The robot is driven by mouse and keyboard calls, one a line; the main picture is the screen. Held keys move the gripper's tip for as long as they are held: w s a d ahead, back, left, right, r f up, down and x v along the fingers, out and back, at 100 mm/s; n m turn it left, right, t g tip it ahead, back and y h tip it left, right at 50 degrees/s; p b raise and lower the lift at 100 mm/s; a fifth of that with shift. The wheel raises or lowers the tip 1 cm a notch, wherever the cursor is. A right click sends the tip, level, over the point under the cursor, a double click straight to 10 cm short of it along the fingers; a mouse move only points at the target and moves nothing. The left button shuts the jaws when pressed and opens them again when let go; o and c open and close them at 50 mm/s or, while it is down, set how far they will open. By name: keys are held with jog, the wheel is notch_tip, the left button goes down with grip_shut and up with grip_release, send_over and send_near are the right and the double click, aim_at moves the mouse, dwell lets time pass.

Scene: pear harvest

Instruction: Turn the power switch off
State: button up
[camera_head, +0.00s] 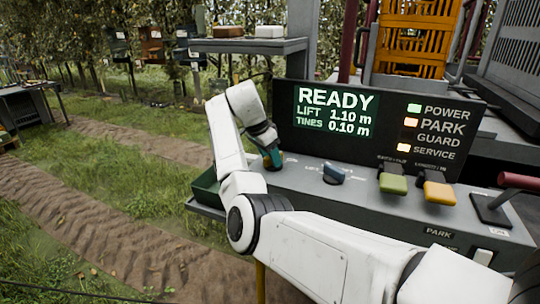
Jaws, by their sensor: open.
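The control console (330,205) has a dark display panel (392,147) reading READY, LIFT 1.10 m, TINES 0.10 m. The POWER light (414,107) on it is lit green. I cannot tell for sure which control is the power switch; a white rocker (483,257) sits on the front face at lower right, and its label cannot be read. My gripper (272,158) is open at the console's left end, by the left edge of the display. My arm hides part of the console front.
A grey shelf (245,45) and an orange crate (415,40) are behind.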

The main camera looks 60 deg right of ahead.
grip_shut()
dwell(0.4)
jog(key=shift+r+p, duration=0.1)
jog(key=shift+p, duration=0.2)
jog(key=n+p, duration=0.1)
jog(key=n+t+p, duration=0.1)
jog(key=p, duration=0.1)
jog(key=shift+s+r+n, duration=0.15)
jog(key=shift+n, duration=0.25)
jog(key=n+p, duration=0.1)
jog(key=p, duration=0.1)
jog(key=n+t+p, duration=0.1)
jog(key=n+p, duration=0.1)
jog(key=shift+s+n, duration=0.25)
jog(key=shift+n, duration=0.05)
jog(key=n+t+p, duration=0.2)
jog(key=n+p, duration=0.2)
jog(key=shift+s, duration=0.15)
jog(key=shift+n+t+p, duration=0.3)
jog(key=shift+n+p, duration=0.4)
jog(key=shift+n, duration=0.1)
jog(key=shift+f, duration=0.2)
